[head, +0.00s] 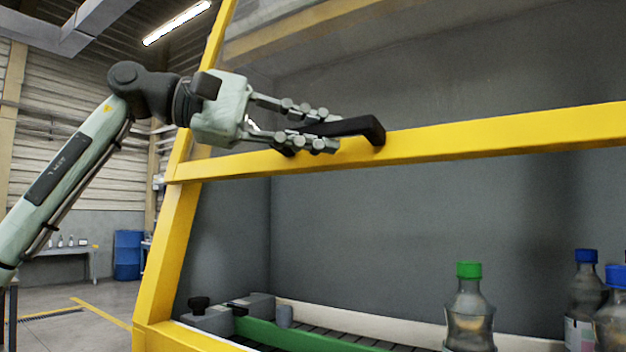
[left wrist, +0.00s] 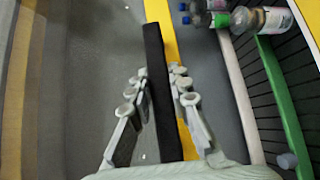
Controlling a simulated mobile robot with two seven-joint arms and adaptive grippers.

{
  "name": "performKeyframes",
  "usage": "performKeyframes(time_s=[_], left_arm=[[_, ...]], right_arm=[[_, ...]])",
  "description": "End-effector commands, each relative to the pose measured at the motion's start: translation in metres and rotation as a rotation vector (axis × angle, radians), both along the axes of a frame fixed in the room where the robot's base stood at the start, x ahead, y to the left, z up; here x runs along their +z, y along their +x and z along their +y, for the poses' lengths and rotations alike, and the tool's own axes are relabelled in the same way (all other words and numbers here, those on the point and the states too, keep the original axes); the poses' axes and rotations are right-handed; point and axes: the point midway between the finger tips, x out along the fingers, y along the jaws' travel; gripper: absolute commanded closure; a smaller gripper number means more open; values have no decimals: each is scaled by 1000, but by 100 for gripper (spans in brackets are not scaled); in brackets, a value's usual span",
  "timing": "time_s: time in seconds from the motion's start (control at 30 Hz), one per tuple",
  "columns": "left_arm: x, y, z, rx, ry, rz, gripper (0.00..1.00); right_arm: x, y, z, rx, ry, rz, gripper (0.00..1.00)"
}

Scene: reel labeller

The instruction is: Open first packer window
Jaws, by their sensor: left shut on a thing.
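The packer window has a yellow bottom rail (head: 480,142) and stands raised, with a gap below it. Its black handle (head: 368,127) is fixed on the rail. My left gripper (head: 328,130) is shut on the handle, with fingers on both sides of it. In the left wrist view the black handle (left wrist: 155,60) runs between the fingers of my left gripper (left wrist: 157,82), beside the yellow rail (left wrist: 160,14). My right gripper is in neither view.
Inside the machine, a bottle with a green cap (head: 469,315) and bottles with blue caps (head: 584,300) stand by a conveyor with a green guide rail (head: 290,336). A yellow frame post (head: 165,250) rises at the left. A blue barrel (head: 129,255) stands far behind.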

Motion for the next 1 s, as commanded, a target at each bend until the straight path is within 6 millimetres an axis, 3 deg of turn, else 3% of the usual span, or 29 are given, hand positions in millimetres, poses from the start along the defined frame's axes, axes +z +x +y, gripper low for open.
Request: performKeyframes(time_s=[0.03, 0.2, 0.67, 0.7, 0.8, 0.87, 1.0], left_arm=[[11, 1, 0, 4, -7, -3, 100], [26, 2, 0, 3, -5, -2, 100], [31, 2, -1, 1, -4, -1, 100], [31, 2, -1, 1, -4, -1, 79], [30, 2, -1, 0, -3, -1, 66], [30, 2, -1, 0, -2, -1, 60], [29, 2, -1, 0, -1, 0, 60]], right_arm=[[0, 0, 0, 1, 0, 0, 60], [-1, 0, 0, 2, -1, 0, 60], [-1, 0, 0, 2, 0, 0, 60], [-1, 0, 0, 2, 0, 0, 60], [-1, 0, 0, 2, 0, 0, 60], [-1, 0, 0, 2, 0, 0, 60], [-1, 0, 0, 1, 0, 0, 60]])
